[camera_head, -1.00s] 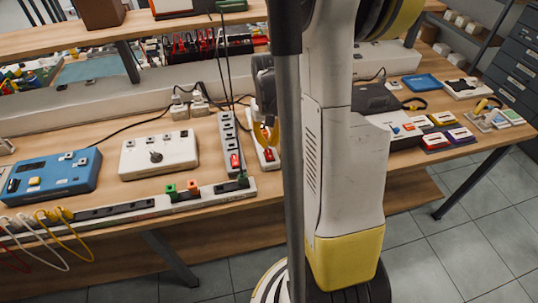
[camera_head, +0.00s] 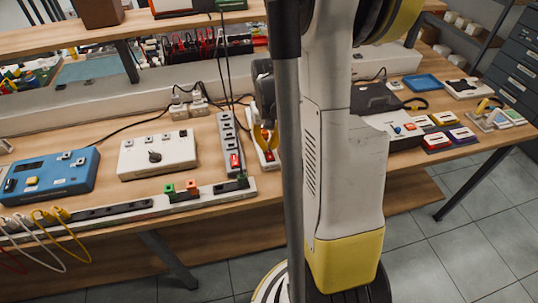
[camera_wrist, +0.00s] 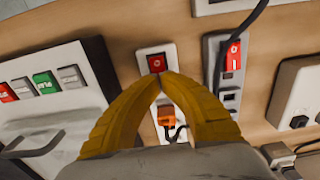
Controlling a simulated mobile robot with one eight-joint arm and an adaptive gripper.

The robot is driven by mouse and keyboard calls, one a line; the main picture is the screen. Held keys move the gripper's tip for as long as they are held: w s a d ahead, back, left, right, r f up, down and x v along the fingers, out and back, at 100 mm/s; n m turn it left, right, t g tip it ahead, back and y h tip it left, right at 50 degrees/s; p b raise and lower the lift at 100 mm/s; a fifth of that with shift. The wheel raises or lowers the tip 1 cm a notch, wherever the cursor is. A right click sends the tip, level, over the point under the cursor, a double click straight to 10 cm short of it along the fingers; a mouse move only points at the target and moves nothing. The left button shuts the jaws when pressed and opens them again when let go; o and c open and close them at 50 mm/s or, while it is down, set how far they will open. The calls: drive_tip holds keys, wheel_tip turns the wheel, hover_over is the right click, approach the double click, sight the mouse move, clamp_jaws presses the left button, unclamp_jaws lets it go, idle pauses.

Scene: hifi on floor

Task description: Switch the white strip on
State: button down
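The white strip (camera_wrist: 146,52) lies on the bench, under and ahead of my gripper in the wrist view. Its red rocker switch (camera_wrist: 157,63) shows just beyond the fingertips, and an orange plug (camera_wrist: 172,116) sits in it between the fingers. My gripper (camera_wrist: 160,78) has yellow fingers whose tips meet, with nothing seen between the tips. The tips are very close to the switch; I cannot tell whether they touch it. In the head view my gripper (camera_head: 264,140) points down over the white strip (camera_head: 274,165), partly hiding it.
A grey strip (camera_wrist: 214,55) with a red switch lies close on the right in the wrist view. A box with red, green and grey buttons (camera_wrist: 45,88) stands at left. A white box with a knob (camera_head: 157,155) and a blue box (camera_head: 52,174) stand further left in the head view.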

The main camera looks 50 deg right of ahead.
drive_tip(key=shift+f+b, duration=0.7)
drive_tip(key=shift+f, duration=0.15)
drive_tip(key=shift+r, duration=0.15)
drive_tip(key=shift+r+p, duration=2.65)
drive_tip(key=shift+r, duration=0.8)
drive_tip(key=s+a+r+n+t, duration=0.2)
drive_tip(key=a+r, duration=0.2)
drive_tip(key=a, duration=0.4)
drive_tip(key=s+a+r+n+t, duration=0.1)
drive_tip(key=a+r+n+t, duration=0.1)
drive_tip(key=a+r, duration=0.3)
drive_tip(key=s+a+r+n+t, duration=0.2)
drive_tip(key=a+r, duration=0.3)
drive_tip(key=a, duration=0.7)
drive_tip(key=shift+s+a+r+t, duration=0.2)
drive_tip(key=shift+s+a+t, duration=0.1)
drive_tip(key=shift+t, duration=0.2)
